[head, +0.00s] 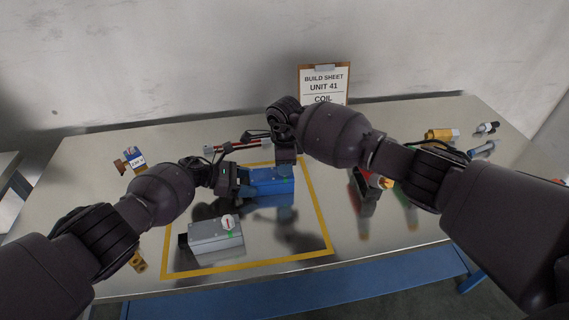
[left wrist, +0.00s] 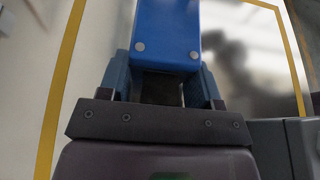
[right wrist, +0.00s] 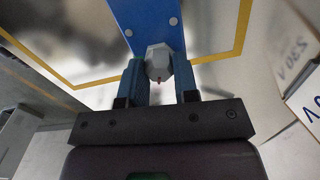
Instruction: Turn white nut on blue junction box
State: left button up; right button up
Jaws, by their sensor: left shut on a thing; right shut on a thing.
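The blue junction box (head: 272,181) stands on the table inside the yellow outline. My left gripper (head: 243,178) is shut on its left end; in the left wrist view the blue box (left wrist: 166,35) sits between the fingers (left wrist: 165,85). My right gripper (head: 285,155) comes from above at the box's back right. In the right wrist view, its fingers (right wrist: 158,78) are around a light grey-white nut (right wrist: 158,60) at the end of the blue box (right wrist: 143,18). In the head view the nut is hidden behind my right gripper.
A grey box (head: 215,238) with a white round part stands in front, inside the yellow outline (head: 323,225). A red tool (head: 362,190) lies to the right, and several fittings lie at the back right. A build sheet clipboard (head: 323,84) stands at the back.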

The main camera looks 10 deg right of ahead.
jog(key=shift+m, duration=0.3)
jog(key=m, duration=0.9)
jog(key=shift+m, duration=2.2)
jog(key=o, duration=0.9)
notch_tip(320, 180, up, 12)
jog(key=shift+r, duration=0.1)
